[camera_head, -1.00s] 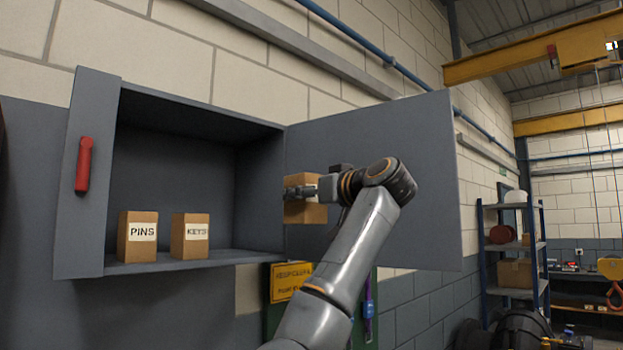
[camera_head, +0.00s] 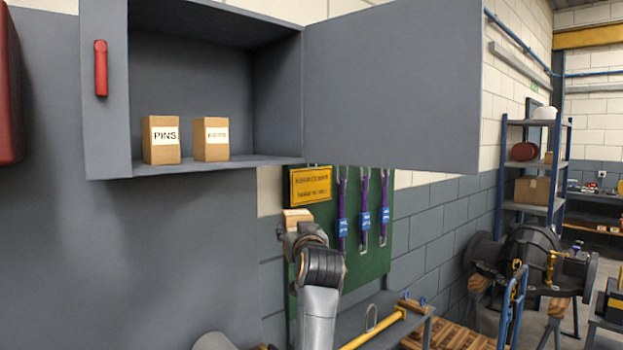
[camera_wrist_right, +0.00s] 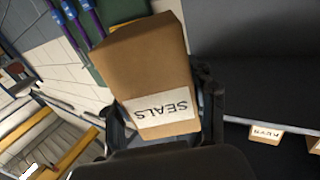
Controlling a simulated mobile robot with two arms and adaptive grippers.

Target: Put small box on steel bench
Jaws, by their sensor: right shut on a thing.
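The small box (camera_wrist_right: 150,70) is brown cardboard with a white label reading SEALS. In the right wrist view it sits between the fingers of my right gripper (camera_wrist_right: 165,125), which is shut on it. In the head view only the top of the box (camera_head: 297,214) shows above my right gripper (camera_head: 296,232), in front of the green board and below the cabinet. The steel bench (camera_head: 395,320) is a grey top at the lower middle, partly hidden by my right arm. My left gripper is not in view.
The wall cabinet (camera_head: 105,130) stands open, with a PINS box (camera_head: 161,140) and another labelled box (camera_head: 211,139) inside. Its door (camera_head: 390,85) reaches out to the right. A yellow-handled tool (camera_head: 373,331) lies on the bench. Purple slings (camera_head: 363,210) hang on the green board.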

